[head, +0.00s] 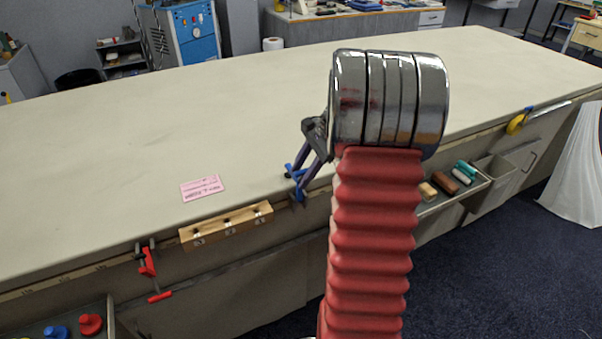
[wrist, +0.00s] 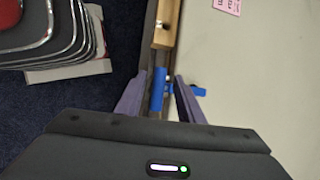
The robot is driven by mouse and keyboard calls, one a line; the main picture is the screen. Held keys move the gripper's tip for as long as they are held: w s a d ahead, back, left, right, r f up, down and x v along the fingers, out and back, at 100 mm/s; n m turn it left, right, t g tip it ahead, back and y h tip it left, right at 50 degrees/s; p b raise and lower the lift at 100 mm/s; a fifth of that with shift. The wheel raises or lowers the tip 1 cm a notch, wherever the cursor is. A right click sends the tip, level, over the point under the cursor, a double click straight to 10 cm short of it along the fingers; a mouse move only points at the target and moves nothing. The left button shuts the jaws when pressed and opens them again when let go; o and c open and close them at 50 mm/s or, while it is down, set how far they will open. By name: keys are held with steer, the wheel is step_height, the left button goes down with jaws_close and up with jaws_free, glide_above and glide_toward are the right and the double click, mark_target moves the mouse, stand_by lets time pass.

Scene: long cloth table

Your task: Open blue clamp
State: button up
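The blue clamp (head: 298,173) sits on the front edge of the long table (head: 130,160), partly hidden behind my gripper in the head view. In the wrist view the blue clamp (wrist: 158,90) shows a blue bar and a smaller blue part to its right, over the table edge. My gripper (wrist: 161,76) is open, with one purple finger on each side of the blue bar. Gaps show beside the bar, though I cannot tell its depth between the fingers. In the head view my gripper (head: 300,184) is at the clamp.
A wooden block (head: 227,225) with holes is on the table's front edge, left of the blue clamp. A red clamp (head: 149,266) and a yellow clamp (head: 517,124) are on the same edge. A pink card (head: 201,188) lies on the otherwise clear tabletop. Open drawers (head: 440,203) jut out below.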

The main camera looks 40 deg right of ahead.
steer(key=shift+c, duration=0.6)
jaws_close()
steer(key=shift+a, duration=0.15)
